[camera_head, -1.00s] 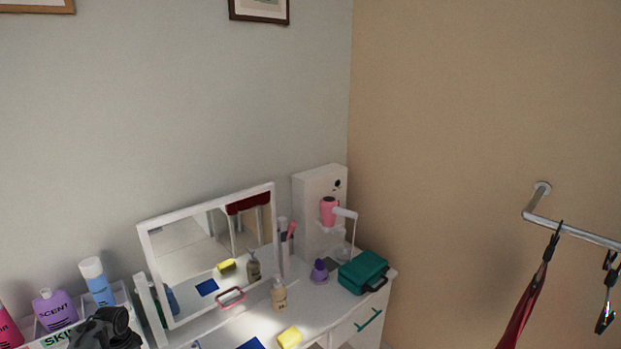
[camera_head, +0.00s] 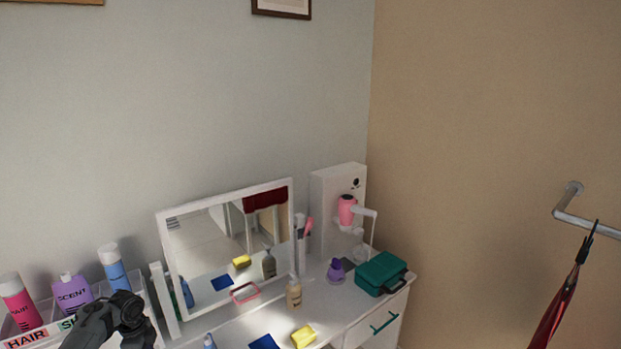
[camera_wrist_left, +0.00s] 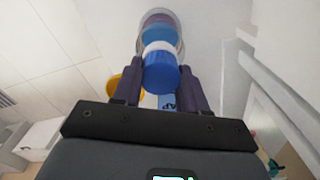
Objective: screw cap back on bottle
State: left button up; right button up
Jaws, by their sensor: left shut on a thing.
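In the left wrist view, a blue cap-like cylinder (camera_wrist_left: 161,74) sits between the fingers of my left gripper (camera_wrist_left: 161,88), which is shut on it. A white band and a paler blue round part (camera_wrist_left: 158,35) show just beyond it; I cannot tell whether they are joined to it. In the head view my left gripper (camera_head: 125,308) is at the lower left, in front of the organizer (camera_head: 150,310), and what it holds is hidden there. A small blue-topped bottle (camera_head: 209,342) shows at the bottom edge. My right gripper is not in view.
The organizer holds a pink bottle (camera_head: 20,303), a purple bottle (camera_head: 73,295) and a blue white-capped bottle (camera_head: 113,268). A rail (camera_head: 585,222) is at right.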

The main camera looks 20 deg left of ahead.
pick_arm(q)
jog(key=o, duration=1.2)
jog(key=shift+c, duration=0.4)
